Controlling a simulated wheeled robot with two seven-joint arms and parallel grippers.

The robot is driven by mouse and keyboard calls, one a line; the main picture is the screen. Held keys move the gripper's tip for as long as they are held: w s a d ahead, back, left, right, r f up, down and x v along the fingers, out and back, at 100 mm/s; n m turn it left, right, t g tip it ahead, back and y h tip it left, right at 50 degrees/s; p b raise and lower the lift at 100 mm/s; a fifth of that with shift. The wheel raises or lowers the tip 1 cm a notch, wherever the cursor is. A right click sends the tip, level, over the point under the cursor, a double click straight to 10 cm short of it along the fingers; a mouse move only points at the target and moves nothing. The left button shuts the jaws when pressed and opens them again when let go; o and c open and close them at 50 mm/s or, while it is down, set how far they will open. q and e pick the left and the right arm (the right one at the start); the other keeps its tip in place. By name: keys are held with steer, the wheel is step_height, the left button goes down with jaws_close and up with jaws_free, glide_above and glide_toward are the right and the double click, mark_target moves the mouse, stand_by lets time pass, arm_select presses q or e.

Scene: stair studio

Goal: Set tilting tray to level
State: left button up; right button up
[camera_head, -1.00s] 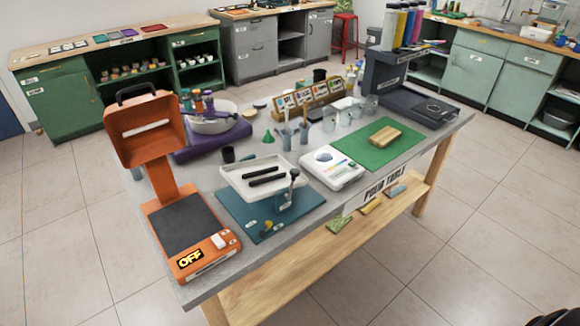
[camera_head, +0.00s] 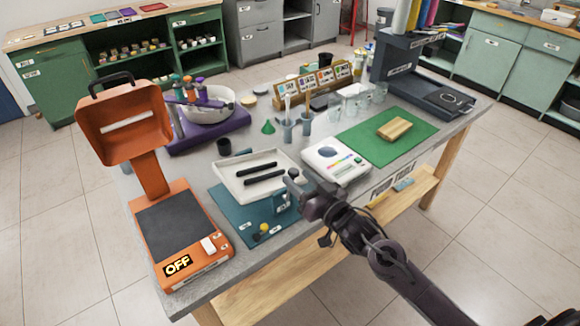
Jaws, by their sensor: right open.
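The white tilting tray (camera_head: 232,184) stands on a teal base (camera_head: 232,222) at the table's near side, with two black bars lying in it. I cannot tell its exact tilt. A crank with a dark knob (camera_head: 295,174) is at the tray's right end, partly hidden by my right gripper. My right gripper (camera_head: 290,188) is open, its fingers beside the crank and the tray's right end; I cannot tell whether they touch it. My left gripper is not in view.
An orange machine (camera_head: 170,235) marked OFF stands left of the tray. A white scale-like device (camera_head: 335,163) is close behind my right gripper. A green mat (camera_head: 365,140) with a wooden block (camera_head: 394,128) lies to the right. Cups (camera_head: 287,132) stand behind the tray.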

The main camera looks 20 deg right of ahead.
mark_target(290, 170)
steer(key=shift+p+x, duration=0.4)
steer(key=shift+x, duration=2.3)
steer(key=shift+d+f, duration=0.1)
jaws_close()
